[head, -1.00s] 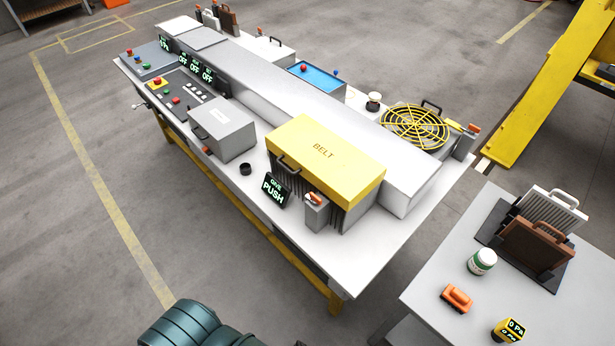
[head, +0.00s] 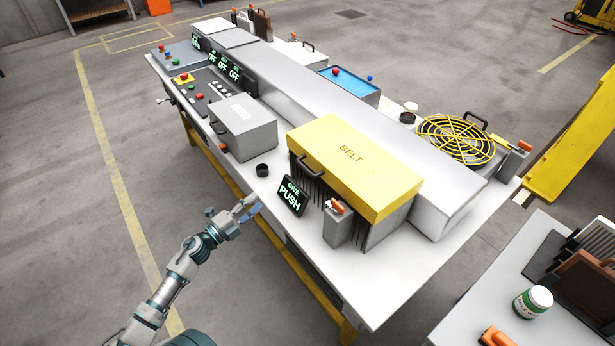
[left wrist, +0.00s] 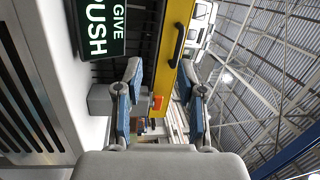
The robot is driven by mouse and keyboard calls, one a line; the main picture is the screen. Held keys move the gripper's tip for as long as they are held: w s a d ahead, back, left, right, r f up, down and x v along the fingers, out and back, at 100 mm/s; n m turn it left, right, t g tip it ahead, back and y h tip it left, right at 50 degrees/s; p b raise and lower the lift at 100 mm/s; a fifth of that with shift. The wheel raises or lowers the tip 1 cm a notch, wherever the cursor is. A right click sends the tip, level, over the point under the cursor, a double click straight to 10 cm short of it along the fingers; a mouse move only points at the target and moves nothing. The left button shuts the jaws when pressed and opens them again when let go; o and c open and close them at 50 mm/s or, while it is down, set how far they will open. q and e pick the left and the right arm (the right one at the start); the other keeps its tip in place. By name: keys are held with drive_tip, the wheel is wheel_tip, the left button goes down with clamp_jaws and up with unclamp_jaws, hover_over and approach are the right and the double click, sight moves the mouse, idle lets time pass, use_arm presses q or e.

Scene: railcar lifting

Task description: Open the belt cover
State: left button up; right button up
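The belt cover (head: 352,160) is a yellow lid marked BELT on a grey ribbed box, and it is closed. Its dark handle (head: 309,166) is on the front left side. In the left wrist view the yellow cover edge (left wrist: 173,40) and handle (left wrist: 178,44) show ahead, beyond the fingers. My left gripper (head: 250,205) is at the table's front edge, left of the GIVE PUSH sign and apart from the cover. In the left wrist view its blue-padded fingers (left wrist: 164,115) are spread with nothing held between them. My right gripper is not in view.
The GIVE PUSH sign (head: 291,196) stands between my left gripper and the cover. A grey post with an orange top (head: 338,222) stands before the box. A black ring (head: 262,170) and grey box (head: 243,127) are nearby. A side table (head: 480,290) is at right.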

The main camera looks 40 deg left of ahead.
sight(305, 166)
use_arm(q)
drive_tip(key=d+r+m+h, duration=0.2)
drive_tip(key=d+r+m, duration=0.1)
drive_tip(key=d+r, duration=0.15)
drive_tip(key=x, duration=1.1)
drive_tip(key=a+b+x, duration=0.1)
drive_tip(key=x, duration=0.4)
drive_tip(key=shift+w+f, duration=0.15)
drive_tip(key=shift+w, duration=0.45)
drive_tip(key=shift+a+f, duration=0.1)
drive_tip(key=shift+a, duration=0.05)
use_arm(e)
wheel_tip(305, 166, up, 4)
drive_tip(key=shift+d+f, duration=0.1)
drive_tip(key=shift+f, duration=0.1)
use_arm(q)
clamp_jaws()
